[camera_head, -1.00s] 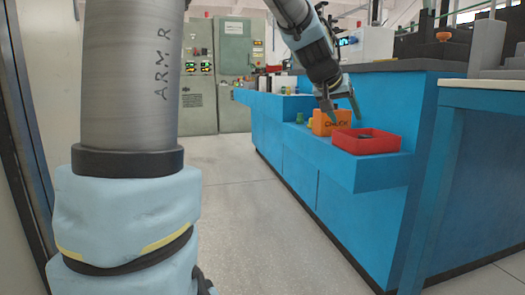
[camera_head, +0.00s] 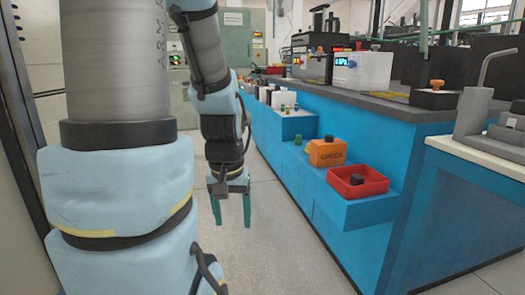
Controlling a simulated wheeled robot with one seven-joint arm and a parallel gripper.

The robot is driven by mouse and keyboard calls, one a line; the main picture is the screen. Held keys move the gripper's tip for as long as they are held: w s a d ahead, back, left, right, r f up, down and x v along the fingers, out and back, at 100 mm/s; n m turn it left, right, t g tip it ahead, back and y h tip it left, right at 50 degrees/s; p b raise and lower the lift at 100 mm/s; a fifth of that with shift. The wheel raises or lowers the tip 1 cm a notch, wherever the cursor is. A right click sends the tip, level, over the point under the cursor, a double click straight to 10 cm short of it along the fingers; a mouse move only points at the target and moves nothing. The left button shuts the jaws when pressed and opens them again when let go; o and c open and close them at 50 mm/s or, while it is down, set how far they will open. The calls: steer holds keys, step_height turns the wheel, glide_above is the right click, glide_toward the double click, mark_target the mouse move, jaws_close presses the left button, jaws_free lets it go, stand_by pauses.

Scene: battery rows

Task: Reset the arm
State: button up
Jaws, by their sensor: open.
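My gripper (camera_head: 231,207) hangs pointing down over the bare floor, left of the blue bench (camera_head: 285,155). Its two green fingers are apart, with nothing between them. It is clear of the bench and of everything on it. My arm comes down from the top of the picture to it, bent beside my large grey and light blue column at the left.
On the bench's low ledge stand a red tray (camera_head: 372,189) with a dark object (camera_head: 356,180) inside, and an orange box (camera_head: 326,153) marked "CHECK". Small green and yellow items stand farther back. The grey floor (camera_head: 285,240) is open.

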step_height(320, 180, up, 29)
steer(key=p, duration=2.6)
steer(key=shift+p, duration=0.3)
